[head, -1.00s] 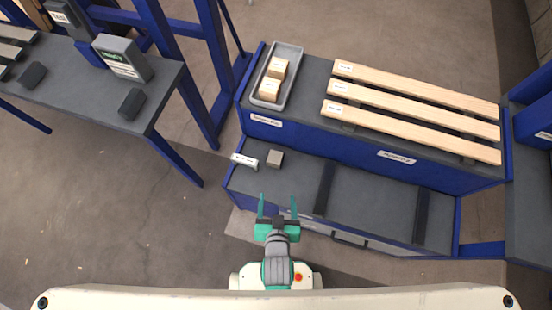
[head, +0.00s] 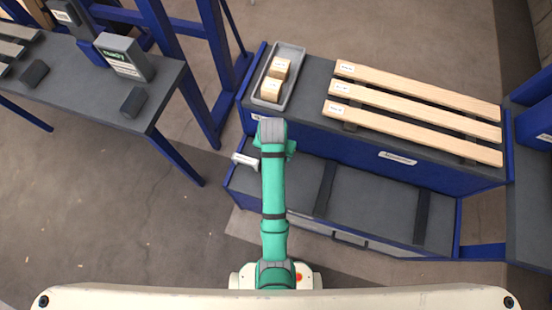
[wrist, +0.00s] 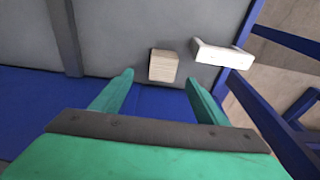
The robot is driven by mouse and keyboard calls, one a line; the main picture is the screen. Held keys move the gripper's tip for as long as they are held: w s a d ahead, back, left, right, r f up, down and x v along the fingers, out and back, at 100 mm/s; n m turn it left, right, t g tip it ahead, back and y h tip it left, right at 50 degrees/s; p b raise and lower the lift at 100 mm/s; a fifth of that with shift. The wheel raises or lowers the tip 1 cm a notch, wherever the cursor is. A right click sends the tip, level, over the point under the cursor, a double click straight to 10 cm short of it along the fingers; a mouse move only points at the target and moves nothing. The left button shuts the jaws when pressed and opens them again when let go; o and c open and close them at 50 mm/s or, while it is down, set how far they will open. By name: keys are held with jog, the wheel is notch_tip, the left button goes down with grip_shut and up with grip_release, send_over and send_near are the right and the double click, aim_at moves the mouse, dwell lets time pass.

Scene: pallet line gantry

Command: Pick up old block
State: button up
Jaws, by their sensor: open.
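The old block (wrist: 163,66), a small greyish-brown weathered cube, sits on the grey lower deck (wrist: 110,35) in the wrist view. My gripper (wrist: 159,80) is open, with its two teal fingers apart. In that picture the block appears between and just beyond the fingertips, with nothing held. In the head view my arm covers the block and the fingers.
A white label holder (wrist: 222,53) stands close to the right of the block; it also shows in the head view (head: 245,160). A grey tray (head: 291,54) with two lighter blocks and several wooden boards (head: 415,107) lie on the upper deck.

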jog(key=shift+w+r, duration=0.3)
jog(key=shift+w, duration=0.1)
notch_tip(320, 180, down, 4)
jog(key=shift+f, duration=0.15)
jog(key=shift+w+a+f, duration=0.1)
jog(key=shift+w+f, duration=0.2)
jog(key=shift+f, duration=0.7)
jog(key=shift+w+d+f, duration=0.1)
jog(key=shift+w+f, duration=0.15)
jog(key=shift+f, duration=0.7)
jog(key=shift+w+a+f, duration=0.1)
jog(key=shift+w+f, duration=0.2)
jog(key=shift+f, duration=0.7)
jog(key=shift+s, duration=0.1)
jog(key=c, duration=1.2)
